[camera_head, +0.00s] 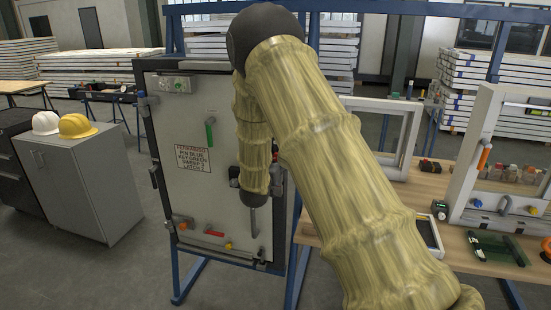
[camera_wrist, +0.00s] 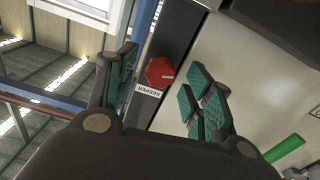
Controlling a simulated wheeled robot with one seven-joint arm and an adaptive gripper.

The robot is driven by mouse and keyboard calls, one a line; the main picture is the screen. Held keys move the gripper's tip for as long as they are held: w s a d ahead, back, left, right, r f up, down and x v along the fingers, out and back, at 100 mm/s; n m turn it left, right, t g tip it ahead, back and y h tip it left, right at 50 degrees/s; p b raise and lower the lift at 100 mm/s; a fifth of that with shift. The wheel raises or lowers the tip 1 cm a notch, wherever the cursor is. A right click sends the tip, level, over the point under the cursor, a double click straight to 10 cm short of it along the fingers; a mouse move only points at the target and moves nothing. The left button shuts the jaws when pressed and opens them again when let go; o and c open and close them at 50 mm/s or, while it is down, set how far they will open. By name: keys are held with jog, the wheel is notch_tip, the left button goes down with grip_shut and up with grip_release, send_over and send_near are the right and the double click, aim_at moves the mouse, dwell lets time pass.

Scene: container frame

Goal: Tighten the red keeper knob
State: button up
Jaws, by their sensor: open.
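The red keeper knob (camera_wrist: 159,72) shows in the wrist view on a dark edge strip of the panel. A white label reading KEEPER (camera_wrist: 148,91) is beside it. My gripper (camera_wrist: 163,68) is open, with green-padded fingers on either side of the knob in the picture. I cannot tell whether the pads touch it; a gap shows on both sides. In the head view my arm covers most of the gripper and the knob's area at the right edge of the pale panel door (camera_head: 190,125).
The door carries a green handle (camera_head: 210,133), a printed sign (camera_head: 192,158), a red handle (camera_head: 214,233) and a yellow knob (camera_head: 228,246). A wooden workbench (camera_head: 425,190) with fixtures stands to the right. A grey cabinet (camera_head: 75,185) with two helmets stands left.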

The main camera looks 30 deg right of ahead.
jog(key=c, duration=1)
